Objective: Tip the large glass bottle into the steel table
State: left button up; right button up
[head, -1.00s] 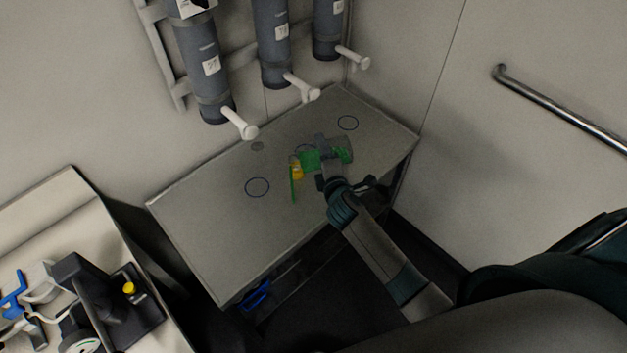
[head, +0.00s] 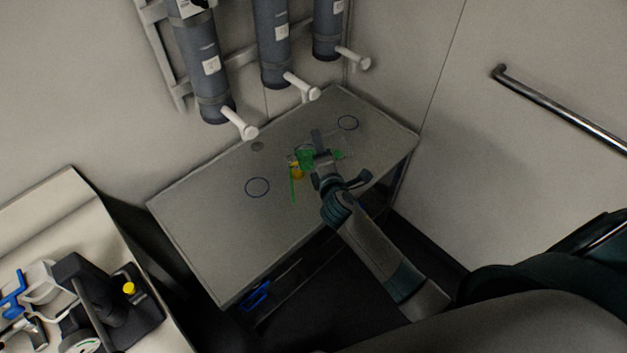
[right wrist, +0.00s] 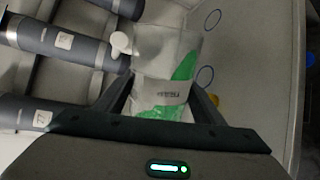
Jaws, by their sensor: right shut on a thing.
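The large glass bottle (head: 342,154) is clear, with green liquid inside, and lies tipped over on its side above the steel table (head: 215,225). My right gripper (head: 321,156) is shut around it. A thin green streak (head: 292,187) runs down from its left end, beside a small yellow part (head: 297,171). In the right wrist view the bottle (right wrist: 160,88) sits between both fingers (right wrist: 160,100), with a printed label and green along one side. The table shows there too (right wrist: 240,85). My left gripper is in neither view.
Grey cylinders (head: 275,45) with white spouts (head: 240,124) hang on the wall behind the table. Dark rings (head: 257,187) mark the tabletop, which is otherwise clear on the left. A bench with equipment (head: 110,300) stands at lower left. A metal rail (head: 560,107) is on the right wall.

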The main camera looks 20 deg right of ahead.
jog(key=shift+r, duration=0.15)
dwell(0.4)
jog(key=shift+w+a+r+n+h, duration=0.1)
jog(key=shift+a+r+n+h, duration=0.25)
jog(key=shift+r+n, duration=0.3)
jog(key=shift+a+r, duration=0.1)
dwell(1.9)
jog(key=shift+a+r+n+h, duration=0.2)
jog(key=shift+r+n+h, duration=0.05)
jog(key=shift+n, duration=0.2)
dwell(0.4)
jog(key=shift+d+f+m+b, duration=0.3)
jog(key=shift+d+f+m, duration=0.1)
jog(key=shift+f+m, duration=0.25)
jog(key=shift+d+f+m+y, duration=0.3)
jog(key=shift+f+m+y, duration=0.15)
jog(key=shift+m+y, duration=0.15)
